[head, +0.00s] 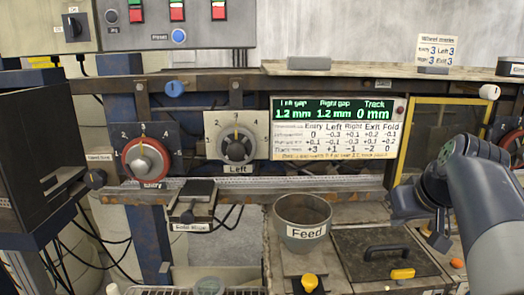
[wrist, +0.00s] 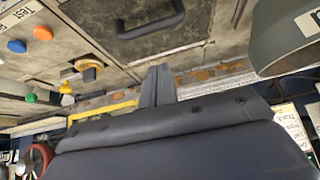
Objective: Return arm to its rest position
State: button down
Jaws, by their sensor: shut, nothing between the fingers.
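My arm reaches in from the right edge in the head view, with its grey link and dark wrist in front of the panel's right part. My gripper (wrist: 157,82) shows in the wrist view as two grey fingers close together, shut and empty. They point over the worn metal top, below a hatch with a black handle (wrist: 150,22). In the head view the fingertips are hard to tell from the dark wrist parts.
The grey Feed bowl (head: 303,220) stands left of my arm, apart from it. The black-handled hatch (head: 385,255) lies below my wrist, with a yellow-orange knob (head: 402,274) near its front. Dials labelled Entry (head: 146,161) and Left (head: 236,148) and a green display (head: 333,109) are on the panel.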

jog(key=b, duration=0.4)
send_over(388, 263)
notch_tip(388, 263, down, 6)
jog(key=shift+d+r, duration=0.1)
jog(key=shift+w+r+p, duration=0.1)
jog(key=shift+r+p, duration=0.5)
jog(key=shift+p, duration=0.25)
jog(key=w+r+g+p, duration=0.1)
jog(key=p, duration=0.2)
jog(key=w+r+g+p, duration=0.1)
jog(key=p, duration=0.2)
jog(key=shift+r+g+p, duration=0.3)
jog(key=shift+g+p, duration=0.1)
notch_tip(388, 263, up, 12)
jog(key=s+p, duration=0.1)
